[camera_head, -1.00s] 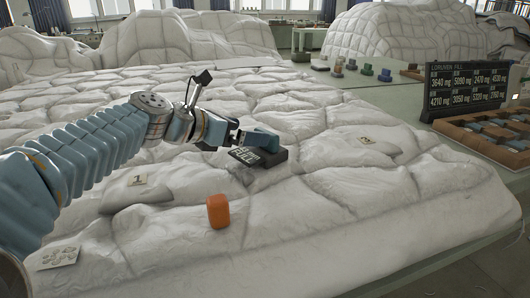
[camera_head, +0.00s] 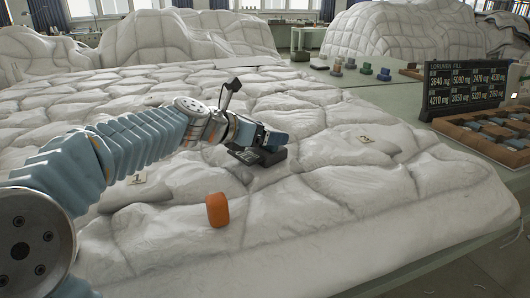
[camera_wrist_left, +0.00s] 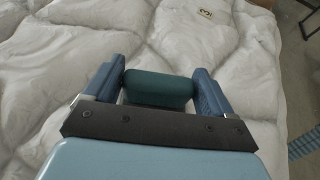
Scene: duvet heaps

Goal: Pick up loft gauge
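The likely loft gauge is a dark device (camera_head: 268,156) with a pale display panel, lying on the white duvet near the middle of the head view. My left gripper (camera_head: 275,139) is right over it. In the left wrist view, a dark green rounded block (camera_wrist_left: 158,88), which seems to be the gauge's grip, sits between the two blue fingers of my left gripper (camera_wrist_left: 160,82). The block's ends look close to or touching both fingers; I cannot tell whether they press on it. The device's underside is hidden. My right gripper is not in view.
An orange block (camera_head: 217,210) lies on the duvet in front. Small numbered cards, one marked 2 (camera_head: 366,139), lie on it. At right stand a dark number board (camera_head: 466,86) and a brown tray (camera_head: 455,128) of dark items. White quilted heaps (camera_head: 190,37) rise behind.

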